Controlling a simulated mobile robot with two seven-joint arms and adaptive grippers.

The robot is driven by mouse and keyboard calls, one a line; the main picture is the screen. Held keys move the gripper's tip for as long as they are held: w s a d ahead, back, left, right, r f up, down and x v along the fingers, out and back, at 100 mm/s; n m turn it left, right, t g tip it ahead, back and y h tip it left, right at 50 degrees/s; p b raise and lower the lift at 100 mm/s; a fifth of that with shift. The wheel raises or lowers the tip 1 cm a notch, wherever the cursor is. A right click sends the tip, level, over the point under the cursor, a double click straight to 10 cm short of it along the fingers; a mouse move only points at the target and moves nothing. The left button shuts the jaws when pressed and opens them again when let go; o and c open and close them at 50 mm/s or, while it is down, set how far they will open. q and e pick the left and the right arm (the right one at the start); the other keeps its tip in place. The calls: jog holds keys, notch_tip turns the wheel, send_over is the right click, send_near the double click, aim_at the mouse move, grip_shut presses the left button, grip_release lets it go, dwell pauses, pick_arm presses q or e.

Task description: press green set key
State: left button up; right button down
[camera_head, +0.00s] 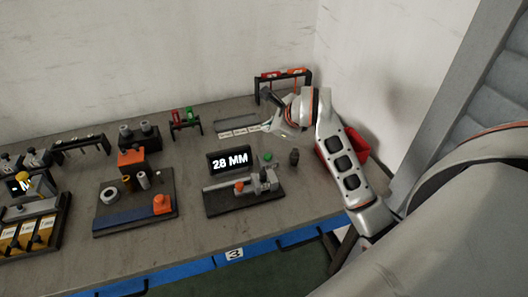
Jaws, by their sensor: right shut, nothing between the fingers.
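A small green key (267,157) shows just right of a black display (229,161) that reads "28 MM". The display stands at the back of a dark base plate (225,208) that carries a grey slide fixture (243,187) with an orange part. My right gripper (271,127) is shut and empty. In the picture it shows above the green key, toward the back of the table, apart from it. My left gripper is not in view.
A dark upright knob (294,157) stands right of the green key. A red bin (358,150) is partly behind my right arm. A white label strip (238,131) lies behind the display. Left are another fixture board (133,222) and several racks.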

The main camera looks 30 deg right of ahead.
jog(key=b, duration=0.4)
send_over(268, 157)
notch_tip(268, 157, down, 4)
jog(key=shift+s+f, duration=0.1)
jog(key=shift+f, duration=0.1)
notch_tip(268, 157, down, 4)
jog(key=b, duration=0.3)
jog(key=shift+f, duration=0.15)
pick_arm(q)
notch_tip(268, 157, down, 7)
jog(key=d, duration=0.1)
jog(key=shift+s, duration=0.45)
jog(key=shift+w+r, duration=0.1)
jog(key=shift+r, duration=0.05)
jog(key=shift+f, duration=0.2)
pick_arm(e)
jog(key=shift+f, duration=0.1)
